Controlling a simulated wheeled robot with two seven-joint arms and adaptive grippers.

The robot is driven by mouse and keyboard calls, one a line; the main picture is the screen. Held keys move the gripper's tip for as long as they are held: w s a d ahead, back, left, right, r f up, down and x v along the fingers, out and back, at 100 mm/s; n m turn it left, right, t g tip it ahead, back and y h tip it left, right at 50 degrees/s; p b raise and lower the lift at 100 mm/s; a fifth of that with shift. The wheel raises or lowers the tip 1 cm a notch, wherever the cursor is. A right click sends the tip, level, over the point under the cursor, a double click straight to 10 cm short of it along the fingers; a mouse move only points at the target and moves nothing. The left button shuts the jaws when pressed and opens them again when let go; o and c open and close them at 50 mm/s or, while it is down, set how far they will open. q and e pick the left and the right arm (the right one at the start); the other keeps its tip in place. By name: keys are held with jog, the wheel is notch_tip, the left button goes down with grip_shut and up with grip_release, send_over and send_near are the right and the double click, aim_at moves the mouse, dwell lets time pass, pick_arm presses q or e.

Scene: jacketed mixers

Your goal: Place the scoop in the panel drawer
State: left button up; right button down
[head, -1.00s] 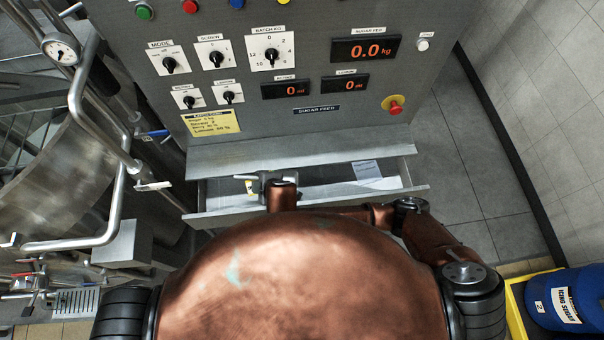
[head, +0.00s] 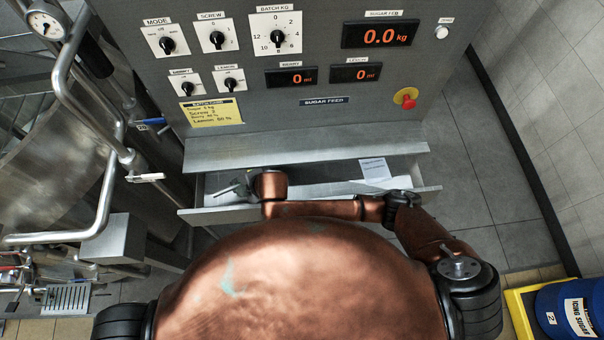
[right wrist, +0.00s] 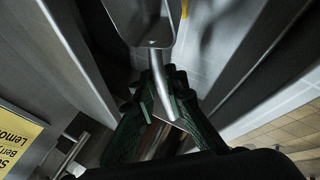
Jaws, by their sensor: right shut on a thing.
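The panel drawer (head: 215,214) is open below the control panel, with a white sheet (head: 375,169) toward its right end. My right arm reaches across the drawer from the right. My right gripper (head: 237,187) is over the left part of the drawer. In the right wrist view my right gripper (right wrist: 160,122) has its green-padded fingers shut around the handle of the metal scoop (right wrist: 150,22). The scoop's bowl extends beyond the fingertips. I cannot tell whether the scoop touches the drawer. In the head view the scoop is hard to make out. My left gripper is out of view.
The control panel (head: 330,120) rises behind the drawer, with knobs, displays and a red emergency button (head: 405,97). Steel pipes and a mixer vessel (head: 50,165) stand at left. A blue icing sugar drum (head: 572,308) stands lower right. Floor is clear right of the panel.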

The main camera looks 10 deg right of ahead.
jog(key=d+p, duration=0.2)
jog(key=d, duration=1.5)
jog(key=shift+d+r, duration=0.1)
jog(key=shift+d, duration=0.1)
jog(key=shift+f, duration=1.8)
jog(key=shift+f, duration=0.1)
jog(key=c, duration=2)
grip_release()
jog(key=shift+o, duration=0.2)
jog(key=p+v, duration=0.1)
jog(key=v, duration=1.1)
